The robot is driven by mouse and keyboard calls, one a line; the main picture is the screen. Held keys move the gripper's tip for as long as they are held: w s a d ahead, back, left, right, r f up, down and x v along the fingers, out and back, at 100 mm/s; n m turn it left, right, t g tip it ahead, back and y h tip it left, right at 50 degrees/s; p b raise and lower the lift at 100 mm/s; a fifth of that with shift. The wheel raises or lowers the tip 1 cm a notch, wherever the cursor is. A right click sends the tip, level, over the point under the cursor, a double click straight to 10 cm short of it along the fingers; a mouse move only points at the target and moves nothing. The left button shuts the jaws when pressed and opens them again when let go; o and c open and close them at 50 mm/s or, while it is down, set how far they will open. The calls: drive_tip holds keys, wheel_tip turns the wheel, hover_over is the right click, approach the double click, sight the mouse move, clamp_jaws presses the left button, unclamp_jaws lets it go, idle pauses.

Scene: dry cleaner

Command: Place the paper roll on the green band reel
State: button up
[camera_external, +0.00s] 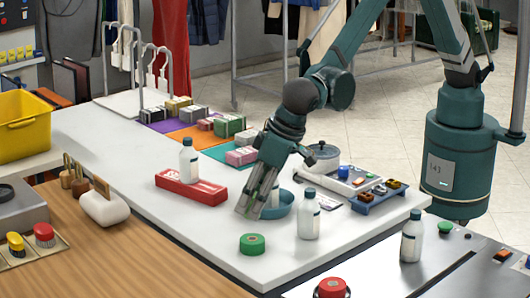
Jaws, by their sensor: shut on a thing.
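The green band reel (252,244) is a short green disc lying flat near the front edge of the white counter. My gripper (246,208) points down and to the left over the counter, behind the reel and apart from it. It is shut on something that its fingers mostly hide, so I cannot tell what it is. A small white and blue piece (275,190) shows just right of the fingers, in front of or in the teal bowl. I cannot clearly make out the paper roll anywhere.
The teal bowl (280,209) and a white bottle (309,214) stand right of my gripper. A blue tray (367,196) is at the right. The counter left of the reel is clear.

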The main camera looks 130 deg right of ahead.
drive_tip(key=shift+f, duration=1.3)
drive_tip(key=shift+f, duration=1.85)
drive_tip(key=shift+f+b, duration=0.2)
drive_tip(key=shift+b, duration=0.2)
drive_tip(key=o, duration=0.9)
drive_tip(key=shift+r, duration=0.15)
drive_tip(key=p+v, duration=0.1)
drive_tip(key=v, duration=1.1)
drive_tip(key=shift+d+r, duration=0.1)
